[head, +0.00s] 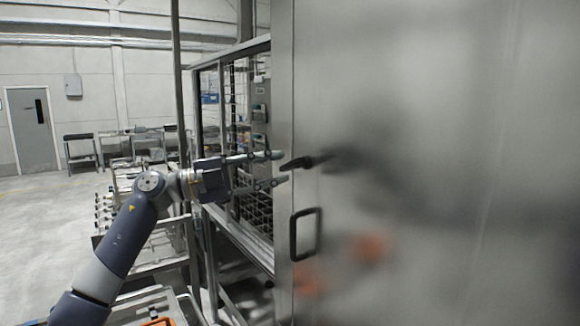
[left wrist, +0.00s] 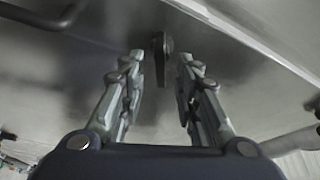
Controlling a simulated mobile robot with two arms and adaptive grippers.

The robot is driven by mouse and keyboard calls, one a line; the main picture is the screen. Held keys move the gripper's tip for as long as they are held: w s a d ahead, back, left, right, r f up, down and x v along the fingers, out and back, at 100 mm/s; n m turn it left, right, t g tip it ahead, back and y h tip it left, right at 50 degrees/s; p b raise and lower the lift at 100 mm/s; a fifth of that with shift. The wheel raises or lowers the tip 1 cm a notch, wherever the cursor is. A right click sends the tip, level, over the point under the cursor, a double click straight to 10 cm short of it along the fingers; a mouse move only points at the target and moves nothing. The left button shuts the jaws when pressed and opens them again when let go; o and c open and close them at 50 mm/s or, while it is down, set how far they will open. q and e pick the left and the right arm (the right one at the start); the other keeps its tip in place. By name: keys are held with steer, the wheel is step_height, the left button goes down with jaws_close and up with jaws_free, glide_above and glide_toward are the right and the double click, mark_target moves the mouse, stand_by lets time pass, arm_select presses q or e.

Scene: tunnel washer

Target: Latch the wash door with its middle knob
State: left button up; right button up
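The wash door (head: 430,120) is a large brushed steel panel that fills the right half of the head view. Its middle knob (head: 300,163) is a small black lever near the door's left edge. My left gripper (head: 283,167) is at the knob, with its fingers apart above and below it in the head view. In the left wrist view the fingers (left wrist: 159,68) stand open on either side of the black knob (left wrist: 161,55), with a gap on each side. My right gripper does not show in either view.
A black D-shaped handle (head: 293,236) sits on the door below the knob. A framed wire-mesh cabinet (head: 240,130) stands to the left of the door. Racks and benches (head: 125,148) stand farther back, with open floor (head: 45,230) at the left.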

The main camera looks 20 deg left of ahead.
arm_select(q)
steer(key=v, duration=0.7)
steer(key=shift+o, duration=0.6)
steer(key=shift+s+a, duration=0.1)
steer(key=shift+s, duration=0.05)
